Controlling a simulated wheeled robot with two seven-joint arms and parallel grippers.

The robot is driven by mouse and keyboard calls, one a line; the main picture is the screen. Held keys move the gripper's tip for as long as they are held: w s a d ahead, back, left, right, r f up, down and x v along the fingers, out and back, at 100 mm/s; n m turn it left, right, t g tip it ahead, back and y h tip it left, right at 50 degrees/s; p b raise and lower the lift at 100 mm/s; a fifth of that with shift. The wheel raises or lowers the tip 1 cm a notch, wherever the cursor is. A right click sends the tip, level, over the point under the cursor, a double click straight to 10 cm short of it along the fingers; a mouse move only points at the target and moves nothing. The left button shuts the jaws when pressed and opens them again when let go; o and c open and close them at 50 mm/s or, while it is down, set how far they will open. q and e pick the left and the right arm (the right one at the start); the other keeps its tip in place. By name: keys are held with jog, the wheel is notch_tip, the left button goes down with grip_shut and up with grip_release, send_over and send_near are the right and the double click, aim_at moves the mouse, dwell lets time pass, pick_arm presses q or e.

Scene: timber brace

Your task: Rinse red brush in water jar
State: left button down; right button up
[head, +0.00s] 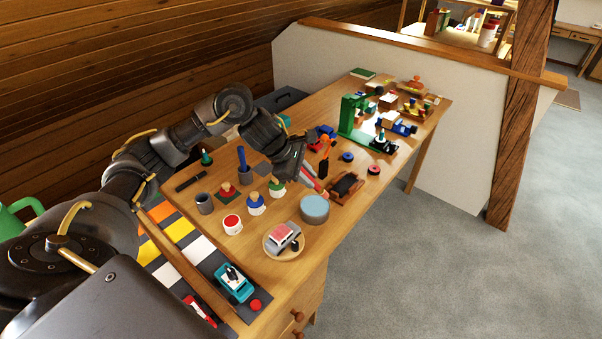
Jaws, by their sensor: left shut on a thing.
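My left arm reaches in from the left over the wooden table, and its gripper (306,172) is shut on a thin red and pale thing that looks like the red brush (316,183). The brush slants down to the right, its lower end beside a dark wooden tray. A round blue-grey container (314,209), which looks like the water jar, stands just below the brush in the picture. The brush appears outside it, a short gap away. My right gripper is not in view.
Paint pots, including one with a red top (232,224), stand left of the jar. A toy car (283,236) sits on a round wooden plate in front. A dark wooden tray (345,188) lies right of the brush. A green stand (350,118) is farther back.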

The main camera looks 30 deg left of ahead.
pick_arm(q)
jog(key=a+n, duration=0.1)
jog(key=w+a+f+n, duration=0.1)
jog(key=a, duration=0.1)
jog(key=shift+w+t+y, duration=0.15)
jog(key=shift+t+y, duration=0.25)
jog(key=shift+f, duration=0.1)
jog(key=shift+f+b, duration=1.95)
jog(key=shift+f, duration=0.95)
jog(key=shift+f+b, duration=0.65)
jog(key=shift+b, duration=0.1)
jog(key=shift+f, duration=0.15)
dwell(0.4)
